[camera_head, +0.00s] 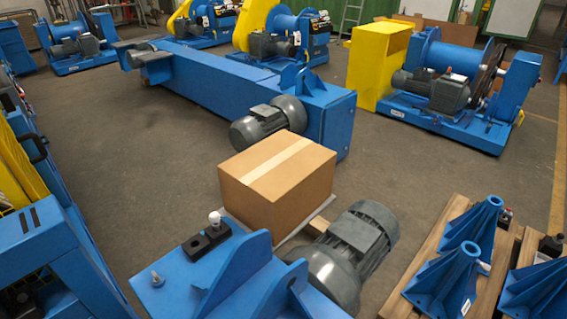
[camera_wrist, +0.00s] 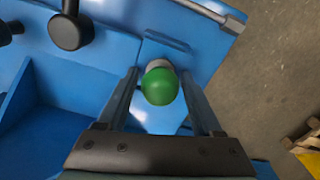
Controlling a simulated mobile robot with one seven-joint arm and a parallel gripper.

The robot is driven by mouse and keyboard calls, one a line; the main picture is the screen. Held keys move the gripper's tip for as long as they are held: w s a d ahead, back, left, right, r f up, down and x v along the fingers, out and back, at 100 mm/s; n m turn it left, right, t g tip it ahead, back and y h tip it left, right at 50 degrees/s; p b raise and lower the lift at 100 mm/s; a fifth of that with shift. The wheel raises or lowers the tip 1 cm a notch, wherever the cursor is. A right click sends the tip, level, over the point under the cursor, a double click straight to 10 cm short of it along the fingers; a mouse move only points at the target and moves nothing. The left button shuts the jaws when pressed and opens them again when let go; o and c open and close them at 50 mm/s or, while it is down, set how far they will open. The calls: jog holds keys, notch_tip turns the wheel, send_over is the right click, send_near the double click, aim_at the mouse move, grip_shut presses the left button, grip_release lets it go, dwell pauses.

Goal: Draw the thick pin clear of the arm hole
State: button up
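In the wrist view a green ball-shaped knob (camera_wrist: 160,87) sits on a grey round collar or pin (camera_wrist: 158,65) against a blue metal face. It may be the head of the thick pin; I cannot tell for sure. My gripper (camera_wrist: 160,80) has its two fingers on either side of the knob, with a visible gap on each side. It is open and holds nothing. The arm hole cannot be made out. My gripper does not show in the head view.
The head view shows a blue machine frame (camera_head: 180,285) in front, with a black block and white-topped pin (camera_head: 215,218) and a small grey pin (camera_head: 157,278). A cardboard box (camera_head: 290,190) and a grey motor (camera_head: 350,250) stand beside it. A dark round knob (camera_wrist: 68,32) is near my left finger.

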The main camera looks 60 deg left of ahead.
grip_shut()
jog(key=shift+r, duration=0.1)
jog(key=shift+r+p, duration=5.85)
jog(key=shift+p, duration=0.2)
jog(key=shift+w, duration=0.1)
